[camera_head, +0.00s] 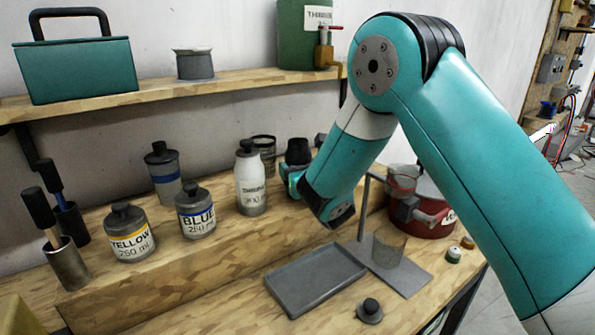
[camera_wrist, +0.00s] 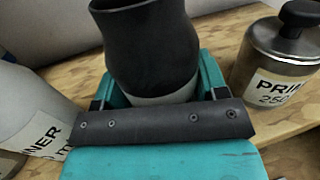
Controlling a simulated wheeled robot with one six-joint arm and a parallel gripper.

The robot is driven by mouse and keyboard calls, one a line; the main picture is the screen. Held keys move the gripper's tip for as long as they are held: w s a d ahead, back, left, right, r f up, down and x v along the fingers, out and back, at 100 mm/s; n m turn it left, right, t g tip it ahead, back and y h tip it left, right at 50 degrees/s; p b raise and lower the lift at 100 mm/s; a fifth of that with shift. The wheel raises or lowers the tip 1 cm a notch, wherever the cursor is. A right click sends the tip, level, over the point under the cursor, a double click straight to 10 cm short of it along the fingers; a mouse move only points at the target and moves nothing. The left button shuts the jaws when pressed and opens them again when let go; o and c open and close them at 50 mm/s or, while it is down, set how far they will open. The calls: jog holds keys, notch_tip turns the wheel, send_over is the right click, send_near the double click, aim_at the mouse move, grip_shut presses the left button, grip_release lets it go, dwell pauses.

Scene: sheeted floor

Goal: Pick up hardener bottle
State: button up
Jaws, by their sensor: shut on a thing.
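My gripper (camera_head: 297,180) is at the raised wooden step, with its jaws around a bottle with a wide black top (camera_head: 298,151). In the wrist view the black top (camera_wrist: 150,45) rises between the teal jaws (camera_wrist: 160,98), with a pale grey body just below it. The jaws are shut on this bottle, and it looks upright. I take it as the hardener bottle, but no label on it shows. Its lower part is hidden by the gripper. I cannot tell whether its base touches the wood.
A thinner bottle (camera_head: 251,185) stands close on the left, and a primer can (camera_wrist: 278,70) close on the right. Blue (camera_head: 196,215) and yellow (camera_head: 130,235) paint bottles stand further left. A grey tray (camera_head: 315,280) lies in front. A shelf (camera_head: 130,104) runs above.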

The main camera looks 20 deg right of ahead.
jog(key=shift+r, duration=0.15)
notch_tip(320, 180, up, 20)
jog(key=shift+f+p, duration=0.1)
jog(key=shift+p, duration=0.9)
jog(key=shift+s+a, duration=0.1)
